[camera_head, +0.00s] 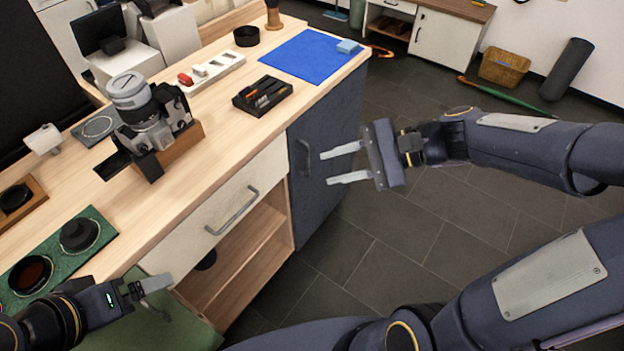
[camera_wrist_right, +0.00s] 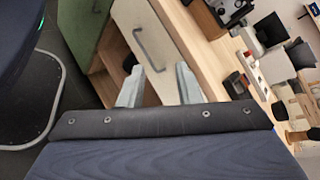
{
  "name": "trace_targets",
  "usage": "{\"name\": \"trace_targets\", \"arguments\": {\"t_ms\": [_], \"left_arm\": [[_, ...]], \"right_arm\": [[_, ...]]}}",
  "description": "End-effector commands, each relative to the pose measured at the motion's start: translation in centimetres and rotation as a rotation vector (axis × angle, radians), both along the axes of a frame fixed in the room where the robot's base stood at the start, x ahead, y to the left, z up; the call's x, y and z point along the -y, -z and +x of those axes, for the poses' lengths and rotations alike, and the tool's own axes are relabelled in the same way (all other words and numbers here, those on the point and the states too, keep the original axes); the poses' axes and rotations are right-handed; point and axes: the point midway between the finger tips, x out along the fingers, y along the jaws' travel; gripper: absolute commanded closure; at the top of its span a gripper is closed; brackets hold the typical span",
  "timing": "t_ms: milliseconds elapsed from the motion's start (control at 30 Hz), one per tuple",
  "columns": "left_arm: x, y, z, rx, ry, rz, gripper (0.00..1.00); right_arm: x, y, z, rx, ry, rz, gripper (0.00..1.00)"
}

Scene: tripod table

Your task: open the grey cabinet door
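The dark grey cabinet door (camera_head: 330,155) is at the right end of the wooden counter in the head view. It looks shut, flush with the front. Its upright handle (camera_head: 304,157) is near its left edge. My right gripper (camera_head: 324,168) is open and empty, its two fingers pointing left toward the handle. The fingertips look a little short of it, though the exact gap is hard to tell. Both fingers also show apart in the right wrist view (camera_wrist_right: 155,82). My left gripper (camera_head: 155,284) is low at the left by the green door; its finger gap is unclear.
A white drawer (camera_head: 225,205) with a bar handle and an open wooden shelf (camera_head: 250,255) are left of the grey door. The countertop (camera_head: 215,135) holds a camera (camera_head: 148,115), a black tray (camera_head: 262,95) and a blue mat (camera_head: 310,57).

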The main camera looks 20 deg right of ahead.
Motion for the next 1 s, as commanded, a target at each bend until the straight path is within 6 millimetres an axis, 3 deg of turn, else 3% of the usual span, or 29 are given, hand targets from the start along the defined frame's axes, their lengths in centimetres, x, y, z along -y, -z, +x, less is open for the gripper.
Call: {"name": "trace_targets", "arguments": {"t_ms": [33,100,300,400,500,667,1000], "left_arm": [[0.0,4.7,0.0,-0.001,0.000,0.000,0.06],[0.0,7.7,0.0,-0.001,0.000,0.000,0.06],[0.0,14.7,0.0,-0.001,0.000,0.000,0.06],[0.0,16.8,0.0,-0.001,0.000,0.000,0.06],[0.0,17.9,0.0,0.000,0.000,0.000,0.06],[0.0,18.2,0.0,0.000,0.000,0.000,0.06],[0.0,19.1,0.0,0.000,0.000,0.000,0.06]], "right_arm": [[0.4,5.2,2.2,-0.079,0.057,0.091,0.69],[1.1,8.6,5.2,-0.168,0.143,0.216,0.69],[4.4,18.6,12.9,-0.364,0.375,0.523,0.69],[5.9,22.3,15.4,-0.417,0.458,0.624,0.69],[7.0,24.5,16.8,-0.443,0.510,0.687,0.69],[7.3,25.4,17.9,-0.458,0.539,0.723,0.69],[3.3,25.3,21.1,-0.457,0.535,0.722,0.69]]}}
